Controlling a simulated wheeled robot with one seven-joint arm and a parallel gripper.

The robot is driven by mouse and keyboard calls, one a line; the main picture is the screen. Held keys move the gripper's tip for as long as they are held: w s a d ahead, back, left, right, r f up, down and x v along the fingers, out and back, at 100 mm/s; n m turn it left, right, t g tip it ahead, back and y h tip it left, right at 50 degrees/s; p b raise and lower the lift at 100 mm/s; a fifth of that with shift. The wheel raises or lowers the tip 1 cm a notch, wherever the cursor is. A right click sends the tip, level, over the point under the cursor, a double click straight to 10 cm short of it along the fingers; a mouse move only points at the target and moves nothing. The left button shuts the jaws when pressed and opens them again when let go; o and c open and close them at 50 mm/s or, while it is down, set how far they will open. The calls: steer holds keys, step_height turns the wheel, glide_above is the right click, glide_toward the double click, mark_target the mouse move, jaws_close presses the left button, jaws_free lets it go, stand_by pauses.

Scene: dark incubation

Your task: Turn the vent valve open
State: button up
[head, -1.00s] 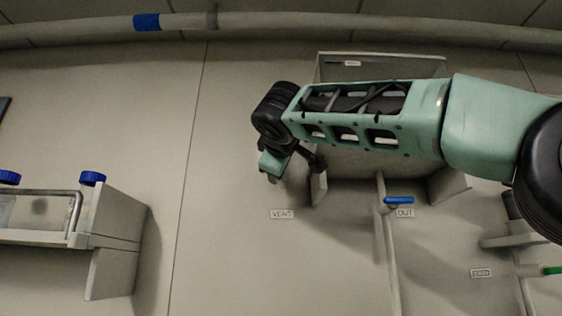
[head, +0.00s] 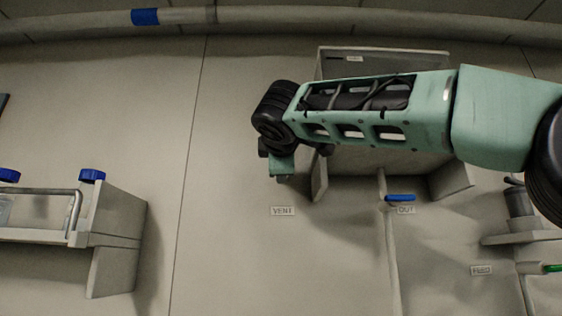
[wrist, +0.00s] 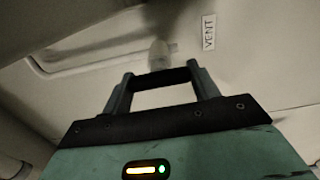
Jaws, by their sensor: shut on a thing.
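My gripper (wrist: 160,82) shows large in the wrist view, with its two fingers on either end of a dark bar (wrist: 162,77). It is shut on this bar, which I take to be the vent valve's handle. A pale round stub (wrist: 158,55) shows just beyond the bar. The VENT label (wrist: 208,32) is on the wall to the right of it. In the head view my gripper (head: 282,178) is just above the VENT label (head: 283,211), and the valve is hidden behind it and my wrist. How far the handle is turned cannot be told.
A grey box-like housing (head: 319,180) is close to the right, partly behind my arm. A blue handle (head: 400,198) sits by the OUT label (head: 405,210). A green handle (head: 553,268) is near the FEED label (head: 481,270).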

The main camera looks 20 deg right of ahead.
steer(key=o, duration=1)
steer(key=b+v, duration=0.5)
steer(key=v, duration=1.2)
steer(key=shift+s+a, duration=0.1)
steer(key=shift+s, duration=0.15)
steer(key=shift+w+f, duration=0.1)
